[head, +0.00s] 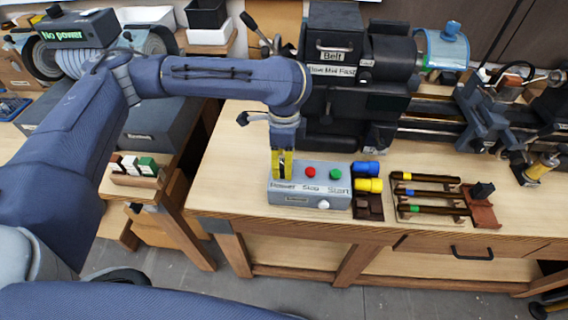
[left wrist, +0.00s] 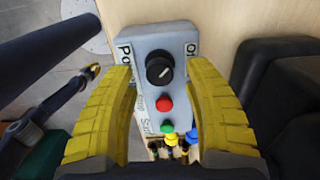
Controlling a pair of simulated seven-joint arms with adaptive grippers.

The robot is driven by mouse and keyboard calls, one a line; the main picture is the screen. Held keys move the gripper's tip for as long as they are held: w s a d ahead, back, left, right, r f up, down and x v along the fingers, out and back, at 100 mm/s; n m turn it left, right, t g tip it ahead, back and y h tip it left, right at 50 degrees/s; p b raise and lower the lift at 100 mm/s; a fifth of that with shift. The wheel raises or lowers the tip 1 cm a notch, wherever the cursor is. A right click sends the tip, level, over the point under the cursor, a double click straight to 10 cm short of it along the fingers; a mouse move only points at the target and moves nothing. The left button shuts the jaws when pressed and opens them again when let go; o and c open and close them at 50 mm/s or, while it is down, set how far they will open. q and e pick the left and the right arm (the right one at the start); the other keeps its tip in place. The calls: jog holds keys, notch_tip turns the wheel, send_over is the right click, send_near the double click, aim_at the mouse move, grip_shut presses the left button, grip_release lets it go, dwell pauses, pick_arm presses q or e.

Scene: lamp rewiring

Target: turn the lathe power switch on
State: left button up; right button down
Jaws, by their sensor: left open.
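The power switch is a black rotary knob (left wrist: 159,68) with a white pointer line, on the grey control box (head: 310,190). In the left wrist view its pointer slants to the upper right. A label beside it at the right edge is partly legible. My left gripper (head: 282,166) has yellow fingers, is open, and hangs over the box's left end. In the left wrist view its fingers stand on either side of the knob; I cannot tell whether they touch it. In the head view the gripper hides the knob. My right gripper is not in view.
The box also carries a red button (head: 310,171) and a green button (head: 336,174). Blue and yellow parts (head: 368,177) stand close to its right. The black lathe headstock (head: 340,100) rises behind.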

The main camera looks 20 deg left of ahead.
pick_arm(q)
jog(key=shift+f, duration=0.8)
grip_shut()
